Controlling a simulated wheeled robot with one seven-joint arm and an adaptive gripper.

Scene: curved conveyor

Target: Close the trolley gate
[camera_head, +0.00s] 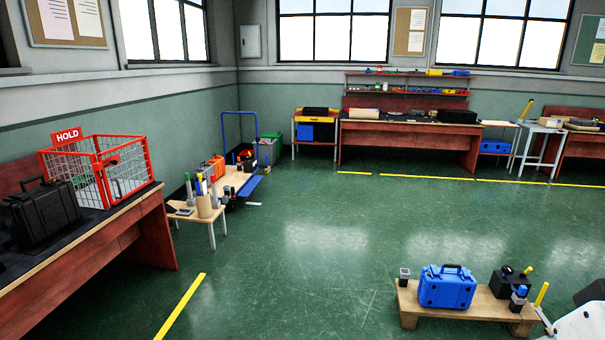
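A trolley with a blue push-handle frame (224,128) stands on the floor at the left, near the far corner. Its light wooden deck (236,178) carries several items. A long blue panel (251,186) lies low along the deck's right side; it looks like the gate, folded down, but it is small and I cannot be sure. A small table in front hides part of the trolley. Part of my arm (578,328) shows at the lower right corner, far from the trolley. My gripper is not in view.
A wooden bench (150,206) with a red wire cage (126,181) and black case (42,214) fills the left. A small table (181,213) holds tools. A low wooden platform (408,302) with a blue case (447,290) stands right front. The middle floor is clear.

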